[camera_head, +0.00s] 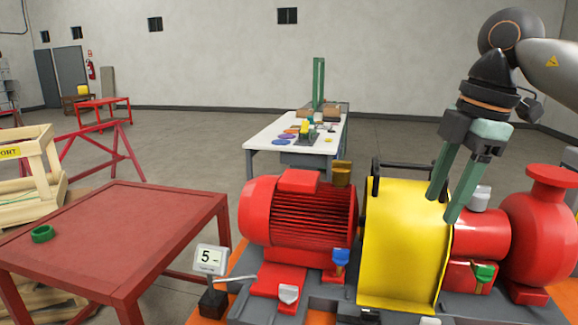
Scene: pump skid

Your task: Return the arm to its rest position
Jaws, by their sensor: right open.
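My right arm comes in from the upper right. My right gripper (442,206) points down with its two green fingers apart, and nothing shows between them. In the picture its fingertips overlap the right part of the yellow guard (400,245) on the pump skid; I cannot tell whether they touch it. The red motor (300,215) is left of the guard, and the red pump (545,230) is right of it. My left gripper is not in view.
A red table (110,235) with a green ring (43,234) stands at the left. A sign marked 5 (211,259) stands by the skid's front left. A white table (262,140) with several small objects is behind. A wooden crate (30,180) is far left. Open floor lies between the tables.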

